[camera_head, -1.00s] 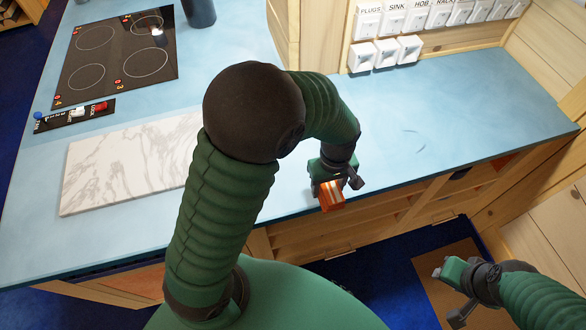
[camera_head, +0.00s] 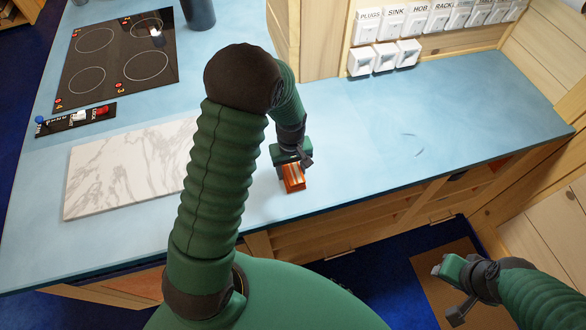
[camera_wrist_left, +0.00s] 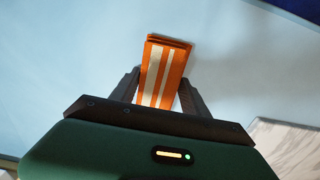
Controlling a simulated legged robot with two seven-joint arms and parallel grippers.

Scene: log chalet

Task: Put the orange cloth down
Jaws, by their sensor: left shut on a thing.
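The orange cloth (camera_head: 293,184) is a small folded block with pale stripes. My left gripper (camera_head: 289,166) is shut on it, over the blue worktop right of the marble board. In the left wrist view the cloth (camera_wrist_left: 162,72) sits between the two dark fingers (camera_wrist_left: 158,92), its far end sticking out past them. I cannot tell whether the cloth touches the worktop.
The blue worktop (camera_head: 400,130) is clear to the right of the cloth. A white marble board (camera_head: 125,170) lies to the left, with a black hob (camera_head: 118,60) behind it. Labelled switches (camera_head: 420,25) line the back wall. Wooden shelves (camera_head: 400,215) are below the front edge.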

